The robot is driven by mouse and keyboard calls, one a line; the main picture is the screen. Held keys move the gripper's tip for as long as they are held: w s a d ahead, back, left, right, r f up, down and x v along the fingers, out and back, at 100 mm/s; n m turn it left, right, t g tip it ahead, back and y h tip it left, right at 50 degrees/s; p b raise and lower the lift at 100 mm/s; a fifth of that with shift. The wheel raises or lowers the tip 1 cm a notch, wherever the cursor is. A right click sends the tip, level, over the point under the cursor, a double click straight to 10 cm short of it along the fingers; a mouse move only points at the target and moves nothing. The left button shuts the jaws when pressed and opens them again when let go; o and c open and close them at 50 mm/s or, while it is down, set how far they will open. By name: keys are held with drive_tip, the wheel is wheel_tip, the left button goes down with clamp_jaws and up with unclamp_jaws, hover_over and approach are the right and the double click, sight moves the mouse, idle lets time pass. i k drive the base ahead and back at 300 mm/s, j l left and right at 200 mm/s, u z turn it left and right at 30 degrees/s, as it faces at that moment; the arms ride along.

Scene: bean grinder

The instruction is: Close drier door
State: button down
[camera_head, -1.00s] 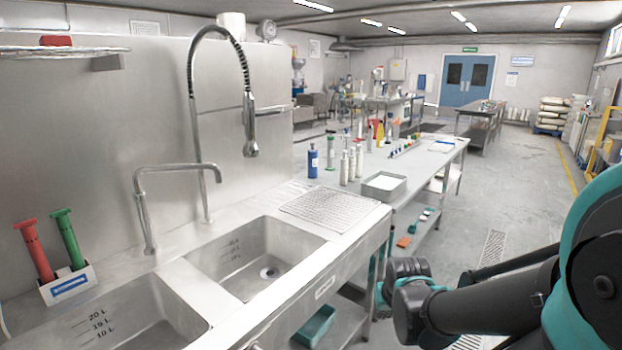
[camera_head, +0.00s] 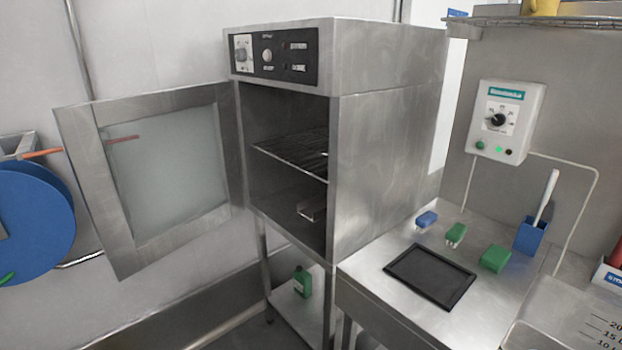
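The drier (camera_head: 385,140) is a steel cabinet with a black control panel on top. It stands on a steel stand left of the counter. Its door (camera_head: 88,150), a steel frame around a frosted glass pane (camera_head: 170,165), is hinged on the left side of the opening and swung wide open to the left. Inside are a wire rack (camera_head: 295,152) and, lower down, a small metal tray (camera_head: 312,209). My gripper is not in view.
A blue disc (camera_head: 35,222) hangs on the wall beside the open door. A green bottle (camera_head: 302,281) stands on the shelf below the drier. The counter (camera_head: 370,290) at the right holds a black tray (camera_head: 430,276), brushes and a blue holder (camera_head: 530,236).

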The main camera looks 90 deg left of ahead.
sight(76, 124)
drive_tip(key=u, duration=3.05)
